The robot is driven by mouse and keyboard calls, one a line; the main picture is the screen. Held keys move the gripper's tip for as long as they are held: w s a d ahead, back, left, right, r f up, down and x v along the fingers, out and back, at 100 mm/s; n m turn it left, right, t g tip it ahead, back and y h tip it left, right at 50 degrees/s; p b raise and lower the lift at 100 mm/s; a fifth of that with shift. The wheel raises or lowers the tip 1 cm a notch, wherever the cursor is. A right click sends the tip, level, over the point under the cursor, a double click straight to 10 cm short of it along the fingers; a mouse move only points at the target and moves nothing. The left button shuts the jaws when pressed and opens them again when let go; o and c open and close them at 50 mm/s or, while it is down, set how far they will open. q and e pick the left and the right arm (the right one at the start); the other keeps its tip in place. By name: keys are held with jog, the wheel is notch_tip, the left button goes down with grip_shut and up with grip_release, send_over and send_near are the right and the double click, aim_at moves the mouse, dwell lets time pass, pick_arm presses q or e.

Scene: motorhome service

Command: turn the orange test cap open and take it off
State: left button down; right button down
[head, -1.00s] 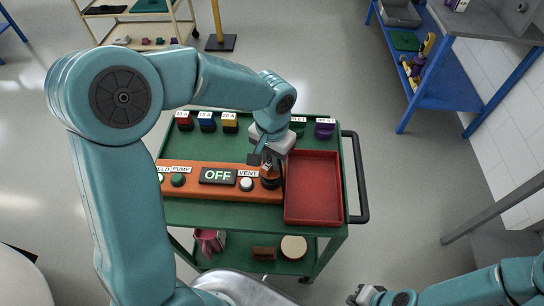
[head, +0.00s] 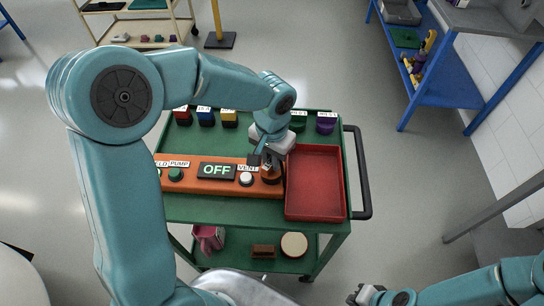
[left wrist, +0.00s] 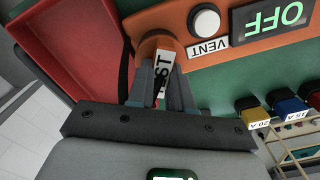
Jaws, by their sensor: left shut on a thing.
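The orange test cap (left wrist: 158,42) sits at the right end of the orange panel (head: 215,188), beside the white VENT button (head: 246,179). In the left wrist view a white label ending in "ST" lies across it. My left gripper (left wrist: 160,72) comes down on the cap and is shut on it, also seen in the head view (head: 268,166). The fingers and label hide part of the cap, and I cannot tell how far it is turned. My right gripper (head: 364,295) is at the bottom edge, away from the cart; its jaws are too small to judge.
A red tray (head: 314,212) lies right of the panel on the green cart. A screen reads OFF (head: 216,171). Several coloured, labelled caps stand along the back, including a purple one (head: 326,124). A black handle (head: 364,175) edges the cart's right side.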

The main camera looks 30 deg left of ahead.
pick_arm(q)
jog(key=shift+s+f, duration=0.15)
jog(key=shift+f, duration=0.1)
jog(key=c, duration=0.9)
grip_release()
jog(key=shift+c, duration=0.2)
notch_tip(320, 180, up, 16)
jog(key=shift+r, duration=0.2)
